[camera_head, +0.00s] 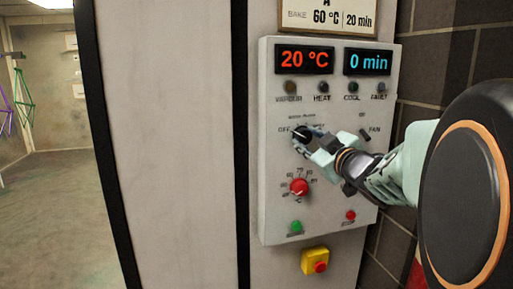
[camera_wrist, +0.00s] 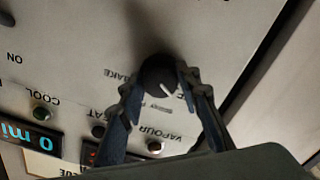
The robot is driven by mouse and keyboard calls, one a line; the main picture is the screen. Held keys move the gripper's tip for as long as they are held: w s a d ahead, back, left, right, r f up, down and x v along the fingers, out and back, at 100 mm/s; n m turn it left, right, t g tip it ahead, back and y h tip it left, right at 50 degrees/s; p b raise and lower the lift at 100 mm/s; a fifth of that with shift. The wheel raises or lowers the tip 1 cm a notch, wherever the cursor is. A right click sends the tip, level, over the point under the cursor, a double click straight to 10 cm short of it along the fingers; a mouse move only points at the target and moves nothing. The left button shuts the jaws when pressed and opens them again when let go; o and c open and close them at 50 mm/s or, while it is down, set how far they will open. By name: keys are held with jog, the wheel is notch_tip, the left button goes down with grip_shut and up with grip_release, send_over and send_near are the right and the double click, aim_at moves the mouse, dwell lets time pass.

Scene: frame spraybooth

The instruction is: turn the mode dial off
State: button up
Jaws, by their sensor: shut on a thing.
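The mode dial is a round black knob (camera_head: 301,134) on the light grey control panel, with the word OFF at its upper left in the head view. My gripper (camera_head: 310,141) reaches it from the right and is shut on it. In the wrist view, which is turned over, the fingers (camera_wrist: 160,80) stand on either side of the black dial (camera_wrist: 158,70). A white pointer line on the dial runs down and to the right there, toward a label partly hidden by the right finger. Which label it points at is hard to tell.
Below the dial are a red knob (camera_head: 299,187), a green button (camera_head: 296,227) and a red button (camera_head: 350,215). A yellow box with a red stop button (camera_head: 320,266) sits under the panel. Displays above read 20 °C (camera_head: 304,59) and 0 min (camera_head: 368,62).

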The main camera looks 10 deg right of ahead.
jog(key=shift+n+b, duration=0.5)
jog(key=shift+n, duration=0.4)
jog(key=shift+r, duration=0.1)
jog(key=o, duration=1.2)
jog(key=shift+c, duration=0.2)
